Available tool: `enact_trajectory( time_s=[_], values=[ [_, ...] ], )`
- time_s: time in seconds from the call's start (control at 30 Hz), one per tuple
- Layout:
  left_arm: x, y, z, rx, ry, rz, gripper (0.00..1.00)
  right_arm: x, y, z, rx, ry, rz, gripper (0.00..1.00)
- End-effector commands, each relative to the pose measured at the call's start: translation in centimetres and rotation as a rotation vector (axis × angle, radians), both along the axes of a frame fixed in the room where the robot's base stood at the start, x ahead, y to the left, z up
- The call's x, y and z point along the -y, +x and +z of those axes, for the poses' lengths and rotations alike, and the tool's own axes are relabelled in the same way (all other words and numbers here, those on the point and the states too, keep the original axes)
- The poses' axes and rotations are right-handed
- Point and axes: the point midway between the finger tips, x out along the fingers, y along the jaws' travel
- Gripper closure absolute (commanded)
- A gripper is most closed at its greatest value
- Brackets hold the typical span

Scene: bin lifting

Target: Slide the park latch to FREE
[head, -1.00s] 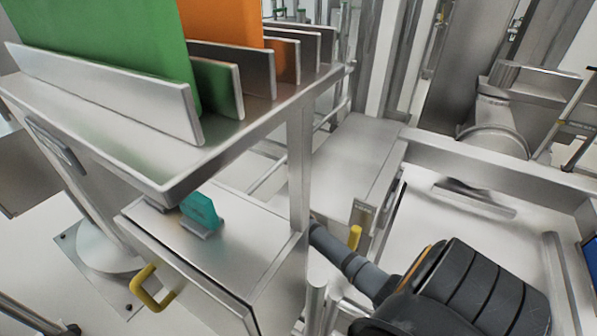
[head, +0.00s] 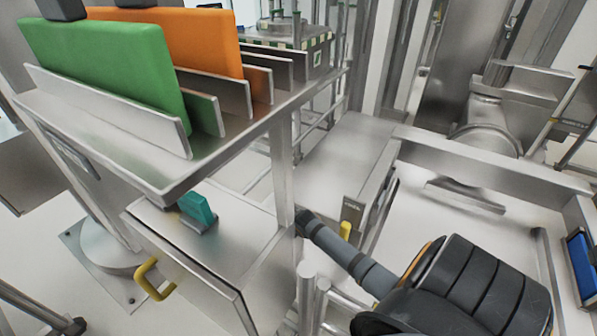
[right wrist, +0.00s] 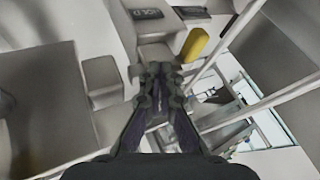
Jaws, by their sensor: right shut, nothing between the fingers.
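The park latch shows as a yellow knob (head: 345,231) below a small label plate (head: 352,208), on the steel frame right of the cabinet in the head view. In the right wrist view the yellow knob (right wrist: 193,45) stands ahead and slightly right of the fingertips, apart from them. A dark label plate (right wrist: 145,14) above it seems to read HOLD; a second plate (right wrist: 192,12) is not legible. My right gripper (right wrist: 160,72) is shut and empty. In the head view my right arm reaches toward the cabinet post, and its fingers cannot be made out. My left gripper is out of view.
A steel cabinet (head: 215,250) carries a teal block (head: 197,208) and a yellow handle (head: 152,280). Above it a shelf (head: 110,150) holds green (head: 110,70) and orange (head: 185,40) panels. A post (head: 284,170) stands beside my right arm.

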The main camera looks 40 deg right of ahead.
Motion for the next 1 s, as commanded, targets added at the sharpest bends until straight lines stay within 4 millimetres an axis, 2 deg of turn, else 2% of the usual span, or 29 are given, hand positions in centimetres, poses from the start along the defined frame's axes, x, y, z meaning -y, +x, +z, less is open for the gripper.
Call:
enact_trajectory(
  time_s=[0.03,0.1,0.27,0.5,0.93,1.0],
  values=[
    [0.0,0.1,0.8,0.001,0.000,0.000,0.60,-0.2,-0.7,1.2,-0.002,-0.003,0.003,1.00],
    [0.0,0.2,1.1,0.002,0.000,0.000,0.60,-0.6,-1.5,2.2,0.000,-0.001,0.002,1.00],
    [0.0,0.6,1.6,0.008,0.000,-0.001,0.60,-1.0,-2.6,3.7,-0.001,-0.001,0.000,1.00],
    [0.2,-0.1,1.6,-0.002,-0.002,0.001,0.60,-1.2,-3.0,4.1,-0.001,0.000,-0.001,1.00],
    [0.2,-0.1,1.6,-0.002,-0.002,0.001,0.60,-1.2,-2.9,4.1,-0.001,0.000,0.000,1.00],
    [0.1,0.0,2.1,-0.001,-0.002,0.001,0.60,-1.2,-2.9,4.6,0.000,0.000,0.000,1.00]
  ],
)
